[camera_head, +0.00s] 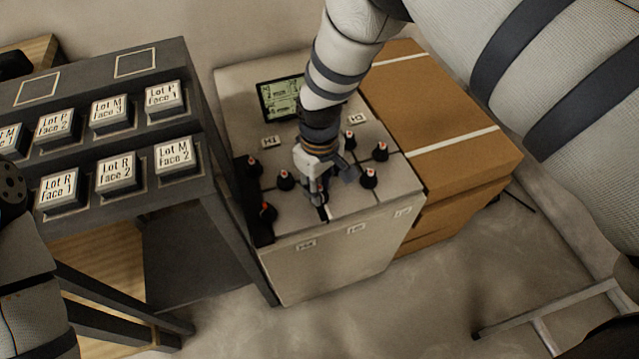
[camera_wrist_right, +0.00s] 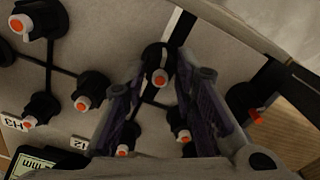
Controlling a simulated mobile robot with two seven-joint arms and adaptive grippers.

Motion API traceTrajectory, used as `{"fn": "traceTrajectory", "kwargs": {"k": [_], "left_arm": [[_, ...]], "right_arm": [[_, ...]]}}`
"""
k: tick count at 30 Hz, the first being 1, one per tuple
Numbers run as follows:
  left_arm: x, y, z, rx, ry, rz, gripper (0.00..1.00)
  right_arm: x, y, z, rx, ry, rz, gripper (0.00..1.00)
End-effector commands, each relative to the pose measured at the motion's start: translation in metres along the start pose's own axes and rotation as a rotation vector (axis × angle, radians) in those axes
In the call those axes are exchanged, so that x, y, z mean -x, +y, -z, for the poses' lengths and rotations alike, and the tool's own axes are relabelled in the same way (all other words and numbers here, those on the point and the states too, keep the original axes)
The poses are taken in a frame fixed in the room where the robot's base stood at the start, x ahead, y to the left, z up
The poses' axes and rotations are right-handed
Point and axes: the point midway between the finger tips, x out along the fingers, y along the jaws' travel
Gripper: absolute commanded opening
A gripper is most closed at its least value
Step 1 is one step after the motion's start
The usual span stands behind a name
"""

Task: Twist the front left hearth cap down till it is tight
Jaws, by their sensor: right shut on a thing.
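Black caps with orange-and-white tops stand on the seams of a pale tiled hearth top (camera_head: 345,208). My right gripper (camera_head: 322,202) points down at the front middle of this top. In the right wrist view, its fingers (camera_wrist_right: 157,82) are shut on a hearth cap (camera_wrist_right: 158,62), one finger on each side. The head view hides this cap behind the gripper. How tight the held cap is cannot be told. My left gripper is out of view.
Neighbouring caps (camera_head: 285,180) and (camera_head: 369,178) stand close on both sides. A small screen (camera_head: 280,98) stands at the back. A dark rack (camera_head: 150,190) with labelled tiles is at left; cardboard boxes (camera_head: 435,110) are at right.

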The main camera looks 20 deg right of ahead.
Motion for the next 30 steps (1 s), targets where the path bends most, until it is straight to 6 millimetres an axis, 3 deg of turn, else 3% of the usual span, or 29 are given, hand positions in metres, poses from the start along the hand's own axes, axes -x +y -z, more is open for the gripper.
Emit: {"fn": "traceTrajectory", "kwargs": {"k": [30], "left_arm": [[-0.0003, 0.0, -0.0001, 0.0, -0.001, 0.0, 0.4]], "right_arm": [[-0.0007, -0.0001, -0.0003, -0.916, -0.001, 0.0, 0.0]]}}
